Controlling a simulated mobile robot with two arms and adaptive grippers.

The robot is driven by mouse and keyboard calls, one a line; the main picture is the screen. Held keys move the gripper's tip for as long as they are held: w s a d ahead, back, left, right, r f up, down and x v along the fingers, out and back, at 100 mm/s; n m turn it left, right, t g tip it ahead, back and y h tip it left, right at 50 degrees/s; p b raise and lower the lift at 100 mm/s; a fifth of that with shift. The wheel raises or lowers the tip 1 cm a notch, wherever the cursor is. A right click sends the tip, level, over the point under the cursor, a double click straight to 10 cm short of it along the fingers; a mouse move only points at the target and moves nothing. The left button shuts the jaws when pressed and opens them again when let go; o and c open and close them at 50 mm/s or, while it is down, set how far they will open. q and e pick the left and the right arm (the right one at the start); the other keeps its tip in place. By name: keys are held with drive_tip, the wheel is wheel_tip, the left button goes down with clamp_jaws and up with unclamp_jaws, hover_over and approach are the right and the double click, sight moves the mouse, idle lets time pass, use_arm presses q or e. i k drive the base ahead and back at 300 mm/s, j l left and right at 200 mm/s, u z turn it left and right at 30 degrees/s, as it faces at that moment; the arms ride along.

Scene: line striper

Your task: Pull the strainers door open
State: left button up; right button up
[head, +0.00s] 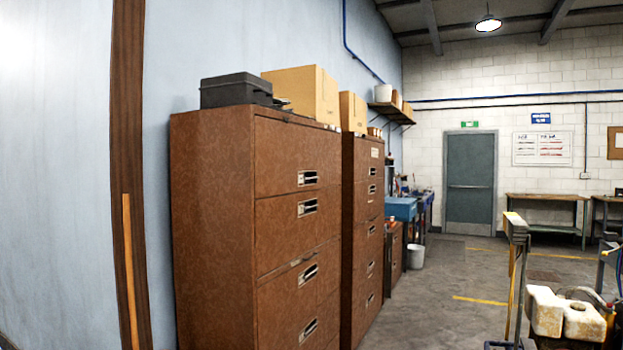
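I cannot make out a strainers door in the head view. Part of a machine shows at the lower right, cut off by the frame edges. It has a worn, stained white block-like part (562,316) with a dark curved hose or handle beside it. I cannot tell whether this is the line striper. Neither of my grippers is in view.
Brown filing cabinets (212,215) stand along the blue wall on the left, with a black case (236,90) and cardboard boxes (305,92) on top. An upright metal stand (516,265) is at right. Grey floor (440,300) lies open between. A closed grey door (470,180) is at the back.

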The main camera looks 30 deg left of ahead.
sight(289, 158)
drive_tip(key=i+j, duration=0.2)
drive_tip(key=i, duration=0.2)
drive_tip(key=i+j, duration=0.2)
drive_tip(key=i, duration=0.2)
drive_tip(key=i+j, duration=0.2)
drive_tip(key=i, duration=0.2)
drive_tip(key=i+j, duration=0.2)
drive_tip(key=i, duration=0.2)
drive_tip(key=u, duration=0.05)
